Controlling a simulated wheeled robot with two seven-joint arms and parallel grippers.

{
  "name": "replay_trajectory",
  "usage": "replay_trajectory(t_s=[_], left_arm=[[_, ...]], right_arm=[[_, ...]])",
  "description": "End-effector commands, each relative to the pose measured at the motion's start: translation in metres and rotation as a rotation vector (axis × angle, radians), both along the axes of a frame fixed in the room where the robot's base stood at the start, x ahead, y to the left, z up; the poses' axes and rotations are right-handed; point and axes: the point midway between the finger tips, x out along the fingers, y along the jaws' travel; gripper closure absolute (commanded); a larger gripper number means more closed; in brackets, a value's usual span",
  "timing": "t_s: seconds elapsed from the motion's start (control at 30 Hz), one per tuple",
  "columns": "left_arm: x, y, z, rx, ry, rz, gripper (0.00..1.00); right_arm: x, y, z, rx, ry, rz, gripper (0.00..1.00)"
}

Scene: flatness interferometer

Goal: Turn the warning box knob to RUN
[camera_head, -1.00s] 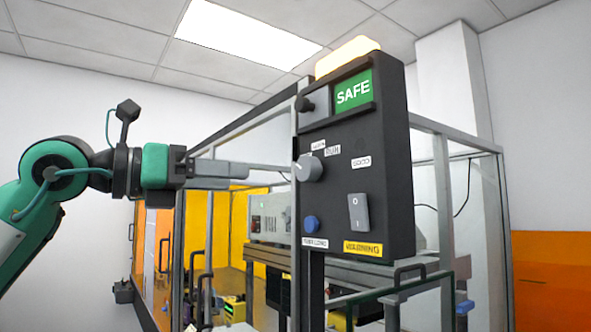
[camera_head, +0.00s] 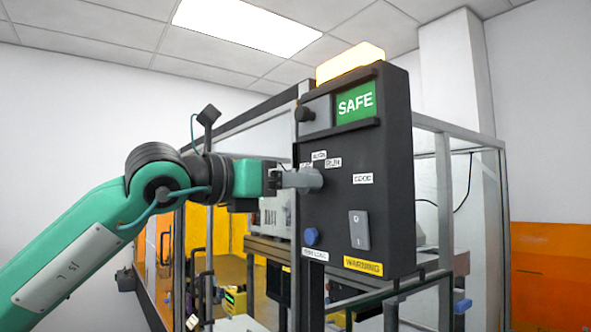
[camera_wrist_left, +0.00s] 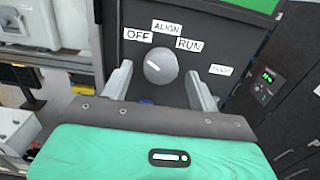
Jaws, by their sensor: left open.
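The black warning box (camera_head: 340,220) shows a green SAFE sign (camera_head: 356,103) in the head view. Its round grey knob (camera_wrist_left: 160,66) shows in the left wrist view, below the OFF (camera_wrist_left: 138,35), ALIGN (camera_wrist_left: 167,27) and RUN (camera_wrist_left: 189,44) labels. A short white mark lies slantwise on the knob's left part; I cannot tell for certain which label it indicates. My left gripper (camera_head: 312,180) is at the knob and hides most of it in the head view. In the wrist view its open fingers (camera_wrist_left: 159,86) stand on either side of the knob, with gaps showing. My right gripper is not in view.
Below the knob are a blue button (camera_head: 311,236), a grey rocker switch (camera_head: 359,230) and a yellow WARNING label (camera_head: 363,266). A lit lamp (camera_head: 350,63) tops the box. A framed enclosure (camera_head: 443,215) stands behind it.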

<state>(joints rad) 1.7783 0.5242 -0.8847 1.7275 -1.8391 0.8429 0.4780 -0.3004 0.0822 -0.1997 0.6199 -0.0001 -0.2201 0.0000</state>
Motion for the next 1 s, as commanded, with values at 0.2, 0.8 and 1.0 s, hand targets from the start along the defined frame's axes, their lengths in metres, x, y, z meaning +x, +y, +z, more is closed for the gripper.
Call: replay_trajectory(t_s=[0.2, 0.8, 1.0], left_arm=[[0.0069, -0.0095, -0.0004, 0.001, 0.000, 0.000, 0.39], [0.0069, -0.0094, -0.0009, 0.002, -0.002, 0.000, 0.84], [0.0072, -0.0093, -0.0022, 0.025, -0.035, 0.001, 0.84]], right_arm=[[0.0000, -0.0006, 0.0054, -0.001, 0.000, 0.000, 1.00], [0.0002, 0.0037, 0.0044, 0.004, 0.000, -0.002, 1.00], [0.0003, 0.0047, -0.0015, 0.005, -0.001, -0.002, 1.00]])
